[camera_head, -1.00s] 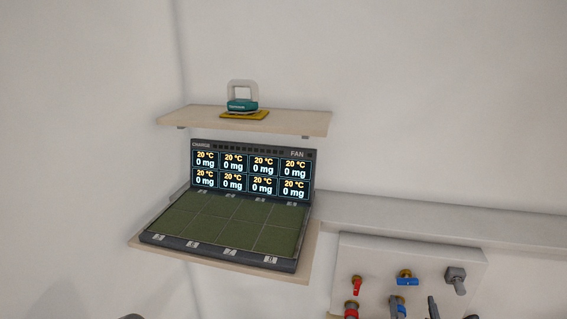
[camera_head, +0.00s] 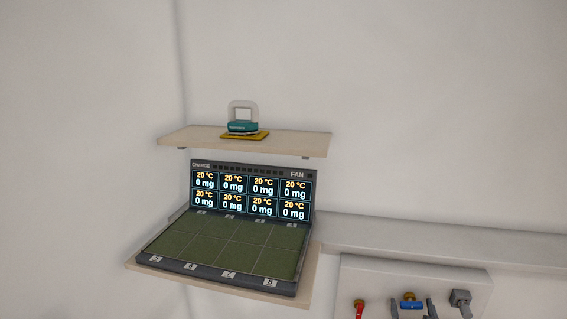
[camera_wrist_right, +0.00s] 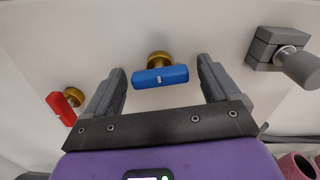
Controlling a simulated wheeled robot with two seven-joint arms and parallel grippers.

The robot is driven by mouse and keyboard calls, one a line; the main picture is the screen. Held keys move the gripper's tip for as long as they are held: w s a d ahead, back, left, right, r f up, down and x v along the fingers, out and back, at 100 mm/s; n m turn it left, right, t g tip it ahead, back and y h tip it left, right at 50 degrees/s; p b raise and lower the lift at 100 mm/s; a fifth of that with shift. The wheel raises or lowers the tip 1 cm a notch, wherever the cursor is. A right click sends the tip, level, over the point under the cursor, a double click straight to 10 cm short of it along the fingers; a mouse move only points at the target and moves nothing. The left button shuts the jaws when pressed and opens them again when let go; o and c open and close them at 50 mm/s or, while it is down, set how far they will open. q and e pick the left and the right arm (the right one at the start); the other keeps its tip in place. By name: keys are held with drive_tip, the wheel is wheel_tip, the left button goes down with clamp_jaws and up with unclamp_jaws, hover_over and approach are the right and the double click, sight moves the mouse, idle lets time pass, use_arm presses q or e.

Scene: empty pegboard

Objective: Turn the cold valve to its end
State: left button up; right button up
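The cold valve has a blue bar handle (camera_head: 410,302) on a brass stem, low on a pale panel (camera_head: 385,272) at the lower right of the head view. In the right wrist view the blue handle (camera_wrist_right: 160,77) lies nearly level, with a small pale mark at its middle. My right gripper (camera_head: 412,308) is open. In the wrist view its fingers (camera_wrist_right: 162,72) stand on either side of the handle, with a gap at each side and no visible contact. My left gripper is not in view.
A red valve handle (camera_wrist_right: 62,108) is left of the blue one, and a grey fitting (camera_wrist_right: 277,48) is to its right, both close to the fingers. A heating tray with displays (camera_head: 251,191) sits on a lower shelf, under an upper shelf (camera_head: 290,144) with a teal device (camera_head: 243,127).

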drive_tip(key=c, duration=0.8)
drive_tip(key=m, duration=0.2)
drive_tip(key=shift+m, duration=0.3)
drive_tip(key=o, duration=0.8)
